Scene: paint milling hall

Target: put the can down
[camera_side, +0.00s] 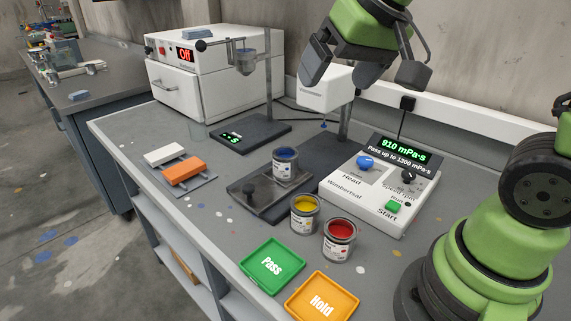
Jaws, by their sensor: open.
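My gripper (362,82) is at the top, open and empty, with its jaws spread wide above the bench. Three open cans stand upright below it, apart from the jaws. The can of blue paint (285,164) stands on the dark stand base below the white viscometer head (326,90). The can of yellow paint (304,214) and the can of red paint (340,240) stand in front of the control box. The green Pass tray (272,264) and the orange Hold tray (321,300) lie empty at the front edge.
The control box (380,185) display (404,149) reads 910 mPa·s, pass up to 1200 mPa·s. A white oven (205,75) shows Off. A scale (250,132) with a funnel cup above stands behind. White and orange blocks (184,172) lie at left. Bare bench (190,215) lies front left.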

